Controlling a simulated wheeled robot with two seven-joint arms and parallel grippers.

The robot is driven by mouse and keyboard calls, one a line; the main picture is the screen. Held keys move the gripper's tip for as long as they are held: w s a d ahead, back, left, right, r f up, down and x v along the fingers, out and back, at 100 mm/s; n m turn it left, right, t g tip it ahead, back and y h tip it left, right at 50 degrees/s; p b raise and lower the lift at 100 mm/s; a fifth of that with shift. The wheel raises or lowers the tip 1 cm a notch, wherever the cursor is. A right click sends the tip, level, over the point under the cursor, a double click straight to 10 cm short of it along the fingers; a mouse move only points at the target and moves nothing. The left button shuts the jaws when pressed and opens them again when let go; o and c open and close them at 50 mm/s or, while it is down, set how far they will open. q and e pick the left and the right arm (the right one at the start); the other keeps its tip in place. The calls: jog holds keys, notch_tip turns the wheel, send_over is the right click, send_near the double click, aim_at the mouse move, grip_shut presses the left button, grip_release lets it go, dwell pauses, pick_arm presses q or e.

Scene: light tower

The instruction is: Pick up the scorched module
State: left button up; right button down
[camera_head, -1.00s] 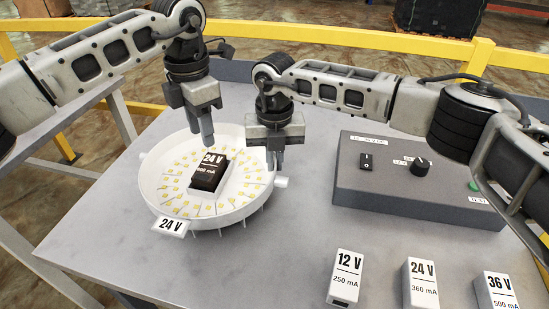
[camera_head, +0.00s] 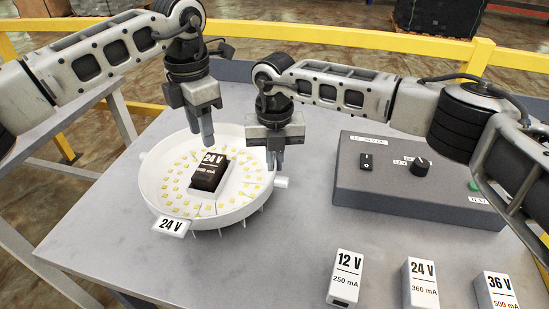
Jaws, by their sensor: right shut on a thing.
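The scorched module (camera_head: 209,172), a box with a white 24 V top and blackened sides, sits in the middle of the round white light (camera_head: 226,217). My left gripper (camera_head: 202,138) hangs above and just behind the module, apart from it. Its fingers point down with nothing visible between them, and I cannot tell how far they are parted. My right gripper (camera_head: 275,164) is shut on the right rim of the light, beside the module. The exact grip is partly hidden behind its fingers.
Modules marked 12 V (camera_head: 346,280), 24 V (camera_head: 420,285) and 36 V (camera_head: 496,291) stand along the front right of the table. A grey control box (camera_head: 400,190) is at the right. The table's front left is clear.

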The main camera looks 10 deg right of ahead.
pick_arm(q)
jog(key=o, duration=0.7)
jog(key=shift+s, duration=0.1)
jog(key=shift+c, duration=0.2)
jog(key=shift+s+a+n+t, duration=0.1)
jog(key=shift+s+n+t, duration=0.2)
jog(key=shift+s+n, duration=0.4)
notch_tip(320, 180, up, 2)
jog(key=s+a+n+t+h, duration=0.1)
jog(key=s+a+n+t, duration=0.1)
jog(key=n, duration=0.4)
send_over(209, 166)
jog(key=s+a, duration=0.2)
jog(key=shift+t, duration=0.3)
jog(key=f, duration=0.5)
jog(key=shift+d+f, duration=0.2)
jog(key=shift+f, duration=0.15)
jog(key=shift+d+x, duration=0.25)
jog(key=shift+x, duration=1.15)
jog(key=shift+d+x, duration=0.2)
jog(key=shift+x, duration=1.25)
